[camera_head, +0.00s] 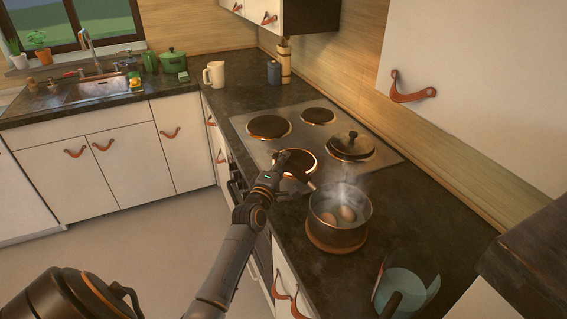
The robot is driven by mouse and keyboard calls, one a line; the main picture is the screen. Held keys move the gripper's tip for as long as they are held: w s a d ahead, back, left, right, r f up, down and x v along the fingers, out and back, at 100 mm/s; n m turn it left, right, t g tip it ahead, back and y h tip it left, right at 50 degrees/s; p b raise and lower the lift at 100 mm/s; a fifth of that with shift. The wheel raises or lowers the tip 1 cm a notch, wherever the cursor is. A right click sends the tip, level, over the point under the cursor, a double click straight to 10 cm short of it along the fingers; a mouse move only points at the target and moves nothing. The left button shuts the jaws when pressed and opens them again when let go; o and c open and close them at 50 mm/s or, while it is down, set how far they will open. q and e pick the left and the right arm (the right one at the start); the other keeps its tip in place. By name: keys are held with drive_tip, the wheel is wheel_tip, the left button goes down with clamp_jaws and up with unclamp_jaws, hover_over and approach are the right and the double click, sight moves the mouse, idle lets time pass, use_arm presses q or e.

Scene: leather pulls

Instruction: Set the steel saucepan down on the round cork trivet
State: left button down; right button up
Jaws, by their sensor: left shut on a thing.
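The steel saucepan (325,228) is upright on the right-hand counter, with eggs in water inside and steam rising. The round cork trivet (336,248) shows as a brown rim below the pan's base, mostly hidden by the pan. The pan is over the trivet; I cannot tell whether its base touches the cork. My left gripper (305,186) is at the pan's far-left side, shut on its handle, which is largely hidden by the gripper. My right gripper is not in view.
A cream jug (215,74) and a green pot (173,61) are farther back. Wall cupboards overhang the right.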

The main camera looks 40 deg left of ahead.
use_arm(q)
drive_tip(key=c, duration=1.1)
unclamp_jaws()
drive_tip(key=shift+r, duration=0.1)
drive_tip(key=shift+c, duration=0.2)
drive_tip(key=shift+f, duration=0.25)
drive_tip(key=v, duration=1.2)
drive_tip(key=shift+r, duration=0.25)
drive_tip(key=shift+s, duration=0.1)
